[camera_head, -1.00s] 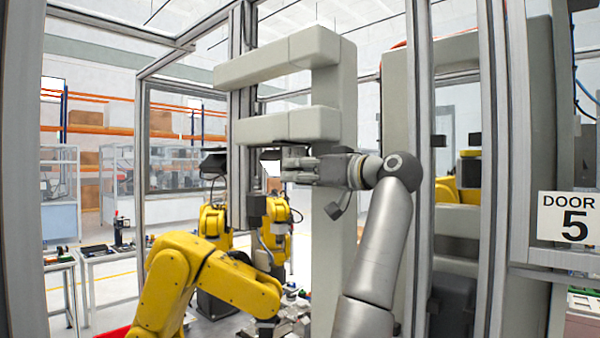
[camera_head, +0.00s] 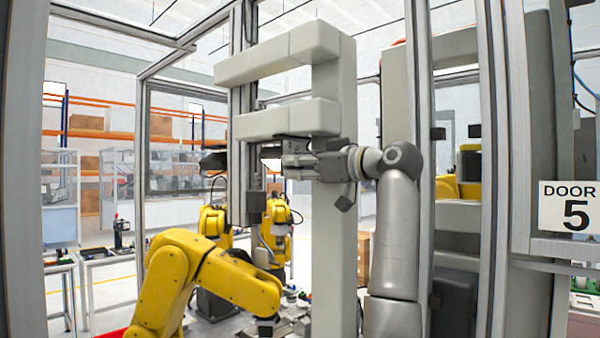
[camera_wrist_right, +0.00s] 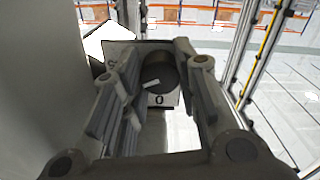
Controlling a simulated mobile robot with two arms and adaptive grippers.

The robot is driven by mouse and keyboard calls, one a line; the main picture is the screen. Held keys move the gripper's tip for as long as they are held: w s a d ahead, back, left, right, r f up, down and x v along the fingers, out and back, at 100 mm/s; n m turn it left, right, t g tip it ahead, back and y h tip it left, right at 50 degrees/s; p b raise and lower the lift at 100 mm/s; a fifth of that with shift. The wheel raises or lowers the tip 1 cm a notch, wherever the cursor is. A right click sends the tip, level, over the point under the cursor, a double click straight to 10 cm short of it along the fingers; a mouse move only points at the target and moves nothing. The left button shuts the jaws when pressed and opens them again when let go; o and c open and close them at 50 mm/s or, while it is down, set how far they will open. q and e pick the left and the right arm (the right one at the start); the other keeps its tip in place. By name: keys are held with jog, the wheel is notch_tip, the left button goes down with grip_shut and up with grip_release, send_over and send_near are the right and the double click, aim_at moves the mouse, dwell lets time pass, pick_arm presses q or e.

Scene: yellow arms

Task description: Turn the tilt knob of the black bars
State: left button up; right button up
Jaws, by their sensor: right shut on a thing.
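In the right wrist view, a round dark knob (camera_wrist_right: 159,74) with a pale pointer mark sits on a plate (camera_wrist_right: 168,101) with a "0" below the knob. My right gripper (camera_wrist_right: 155,58) has one finger on each side of the knob and is shut on it. In the head view, the right gripper (camera_head: 284,161) reaches left, just under the lower arm of a large grey frame (camera_head: 287,121); the knob is hidden there. My left gripper is not in view. I cannot make out the black bars for certain.
Yellow robot arms (camera_head: 195,278) stand behind and below the gripper. A metal post (camera_head: 418,120) rises close to my right arm. A "DOOR 5" sign (camera_head: 570,206) is at the right. Benches (camera_head: 105,262) and shelving stand further back on the left.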

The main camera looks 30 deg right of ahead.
jog(key=shift+n, duration=3.5)
jog(key=o, duration=1.1)
jog(key=shift+c, duration=0.2)
jog(key=v, duration=1.2)
